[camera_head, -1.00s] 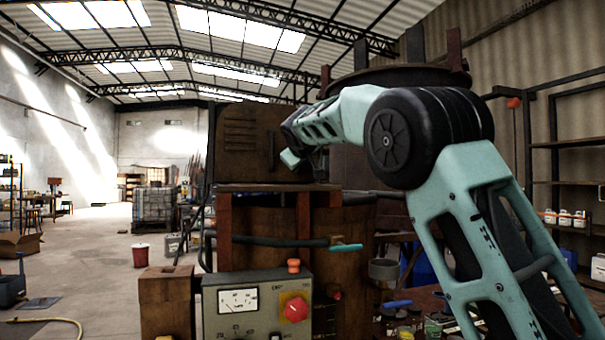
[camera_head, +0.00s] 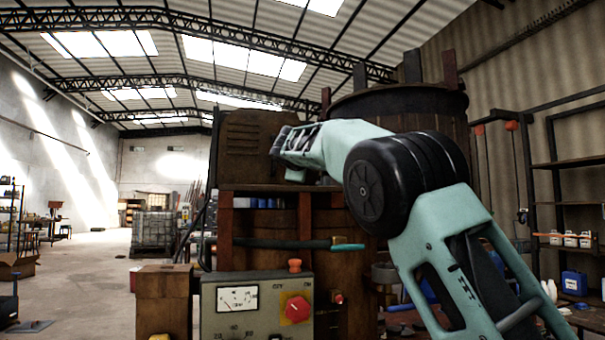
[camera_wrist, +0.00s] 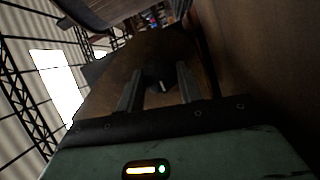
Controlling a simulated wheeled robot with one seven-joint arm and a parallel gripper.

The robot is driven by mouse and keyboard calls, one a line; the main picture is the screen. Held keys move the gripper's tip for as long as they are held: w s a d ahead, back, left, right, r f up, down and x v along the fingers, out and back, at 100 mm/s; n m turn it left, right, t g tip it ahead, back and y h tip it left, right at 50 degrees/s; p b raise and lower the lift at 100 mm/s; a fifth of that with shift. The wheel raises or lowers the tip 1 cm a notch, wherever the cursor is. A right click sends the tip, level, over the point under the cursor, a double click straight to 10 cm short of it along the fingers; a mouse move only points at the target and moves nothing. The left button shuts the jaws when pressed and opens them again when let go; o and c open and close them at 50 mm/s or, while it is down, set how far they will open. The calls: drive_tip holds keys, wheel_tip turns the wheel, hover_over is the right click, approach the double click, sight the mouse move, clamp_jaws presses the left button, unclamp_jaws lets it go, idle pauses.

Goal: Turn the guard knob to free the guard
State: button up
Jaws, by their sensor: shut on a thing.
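The guard (camera_head: 238,150) is a rusty brown upright panel with louvre slots, standing above a wooden-framed vat. My gripper (camera_head: 279,146) reaches in from the right and meets the guard's right side; its fingertips are hard to make out there. In the wrist view my gripper (camera_wrist: 160,88) has its two fingers on either side of a small dark knob (camera_wrist: 158,79) with a pale mark, in front of the brown panel. It is shut on this knob. In the head view my arm and gripper hide the knob, so its turn cannot be read there.
A control box (camera_head: 258,308) with a dial and a red knob stands below the guard. A dark pipe with a teal handle (camera_head: 347,247) crosses the vat's front. A large round vat (camera_head: 420,105) is behind my arm. Open floor lies at the left.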

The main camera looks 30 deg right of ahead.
idle(0.4)
drive_tip(key=o, duration=1)
drive_tip(key=f+b+v, duration=0.1)
drive_tip(key=b+v, duration=0.6)
drive_tip(key=v, duration=1)
drive_tip(key=shift+s+a+r+b, duration=0.2)
drive_tip(key=shift+r+b, duration=0.1)
drive_tip(key=shift+r, duration=0.1)
drive_tip(key=shift+w, duration=0.1)
